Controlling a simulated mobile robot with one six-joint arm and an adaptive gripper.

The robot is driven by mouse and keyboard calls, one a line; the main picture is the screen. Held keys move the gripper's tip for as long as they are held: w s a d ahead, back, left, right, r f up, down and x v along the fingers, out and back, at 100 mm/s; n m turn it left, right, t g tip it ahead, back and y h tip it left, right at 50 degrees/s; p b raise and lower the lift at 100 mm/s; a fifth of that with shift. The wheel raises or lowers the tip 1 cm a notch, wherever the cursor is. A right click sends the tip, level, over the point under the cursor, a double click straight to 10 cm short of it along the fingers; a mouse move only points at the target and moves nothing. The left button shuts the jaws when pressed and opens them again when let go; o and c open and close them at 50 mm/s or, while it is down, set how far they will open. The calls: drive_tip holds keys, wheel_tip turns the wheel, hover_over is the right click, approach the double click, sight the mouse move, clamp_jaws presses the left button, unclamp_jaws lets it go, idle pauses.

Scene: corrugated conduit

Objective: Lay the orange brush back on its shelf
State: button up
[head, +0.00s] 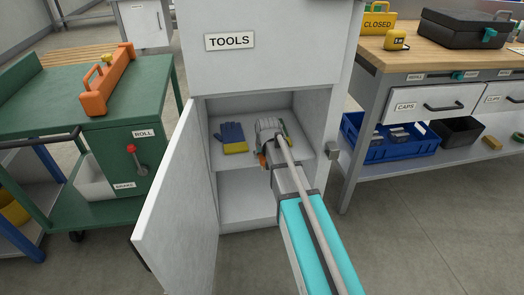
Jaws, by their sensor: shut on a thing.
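The tools cabinet stands open in the middle of the head view, and its upper shelf (232,160) shows inside. My gripper (264,152) is in the upper compartment, over the right part of this shelf, mostly hidden behind my own arm. A small patch of orange, apparently the orange brush (262,160), shows at the gripper's left side; the rest of it is hidden. The gripper is shut on it. Whether the brush touches the shelf cannot be told.
Blue and yellow gloves (232,137) lie on the shelf, left of my gripper. The cabinet door (180,205) swings out to the left. A green cart (110,130) with an orange tool (108,82) stands left, a workbench (440,58) right. The lower compartment looks empty.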

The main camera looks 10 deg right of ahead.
drive_tip(key=w, duration=0.6)
drive_tip(key=shift+w, duration=0.35)
drive_tip(key=shift+f, duration=0.15)
drive_tip(key=shift+f+b, duration=1.65)
drive_tip(key=shift+b, duration=0.1)
drive_tip(key=shift+f, duration=0.1)
drive_tip(key=o, duration=1.1)
drive_tip(key=p+v, duration=1.1)
drive_tip(key=v, duration=0.1)
